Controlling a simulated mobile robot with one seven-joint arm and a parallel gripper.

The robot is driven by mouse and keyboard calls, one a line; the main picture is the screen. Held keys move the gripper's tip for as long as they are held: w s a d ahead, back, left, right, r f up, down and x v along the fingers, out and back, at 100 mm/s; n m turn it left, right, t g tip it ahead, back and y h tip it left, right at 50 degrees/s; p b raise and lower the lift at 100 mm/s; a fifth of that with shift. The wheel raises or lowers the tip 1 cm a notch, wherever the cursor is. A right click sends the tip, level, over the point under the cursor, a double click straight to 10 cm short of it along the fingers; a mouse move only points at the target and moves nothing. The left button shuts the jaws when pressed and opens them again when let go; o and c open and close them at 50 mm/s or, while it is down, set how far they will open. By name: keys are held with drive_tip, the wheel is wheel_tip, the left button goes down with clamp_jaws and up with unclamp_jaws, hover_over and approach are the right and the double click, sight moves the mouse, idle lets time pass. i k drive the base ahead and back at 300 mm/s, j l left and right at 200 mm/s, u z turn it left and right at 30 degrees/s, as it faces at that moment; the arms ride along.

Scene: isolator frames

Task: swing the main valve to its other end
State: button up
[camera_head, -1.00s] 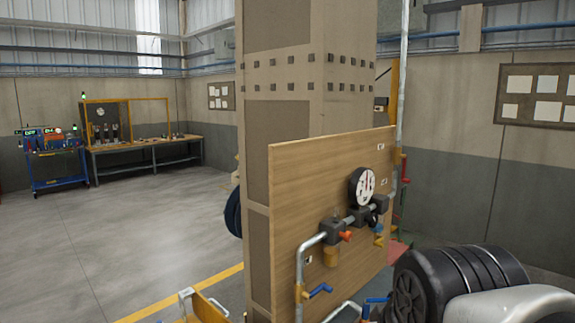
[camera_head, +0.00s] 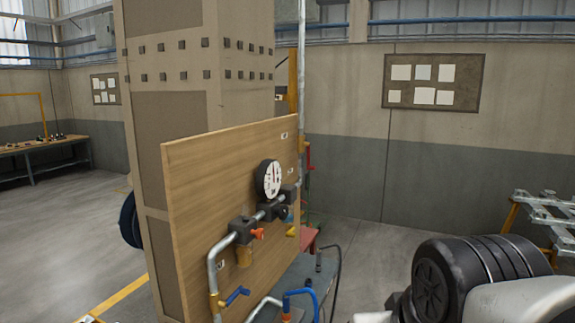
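A wooden board (camera_head: 190,190) stands upright against a column and carries grey pipework with a round white dial gauge (camera_head: 269,180). A blue lever (camera_head: 237,296) sits on the upright pipe at the board's lower left. An orange-red knob (camera_head: 257,234) and a yellow handle (camera_head: 292,231) sit higher on the pipework. A red lever (camera_head: 308,156) is on the vertical pipe behind the board's right edge. No label shows which of these is the main valve. My gripper is not in view; only black and light-grey parts of my arm show at the lower right.
The column (camera_head: 170,110) rises behind the board. A blue curved pipe (camera_head: 305,294) and a grey surface stand low in front of it. A metal frame on orange legs (camera_head: 548,216) is at the far right. A workbench (camera_head: 40,147) is at the back left, with open floor before it.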

sight(307, 145)
drive_tip(key=i+l, duration=0.65)
drive_tip(key=i, duration=0.3)
drive_tip(key=i+l+z, duration=0.1)
drive_tip(key=i+l, duration=0.55)
drive_tip(key=i, duration=0.25)
